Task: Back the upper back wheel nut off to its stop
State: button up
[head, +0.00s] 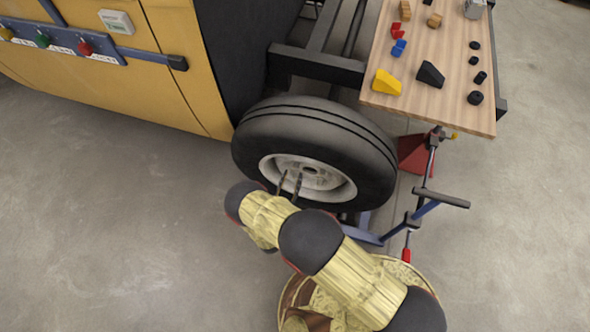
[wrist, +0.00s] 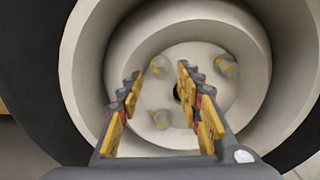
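The wheel has a black tyre (head: 320,122) and a pale rim (head: 340,187). In the wrist view, its hub plate (wrist: 195,95) carries yellowish nuts: an upper left nut (wrist: 158,66), an upper right nut (wrist: 228,66) and a lower left nut (wrist: 160,119). The frames do not show which upper nut counts as the back one. My gripper (wrist: 159,76) is open and empty in front of the hub, with the upper left nut showing between its fingertips. The right finger hides part of the hub. In the head view, my gripper (head: 290,183) points into the rim.
A yellow cabinet-like body (head: 165,60) stands left of the wheel. A wooden board (head: 440,65) with small blocks and black parts lies to the upper right. A red stand (head: 415,153) and a bar handle (head: 441,198) are right of the wheel. Floor at left is clear.

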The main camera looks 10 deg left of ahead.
aim_at(296, 168)
jog(key=shift+w+d+b, duration=0.2)
jog(key=shift+w+b, duration=0.2)
jog(key=shift+w, duration=1.85)
jog(key=c, duration=0.3)
grip_shut()
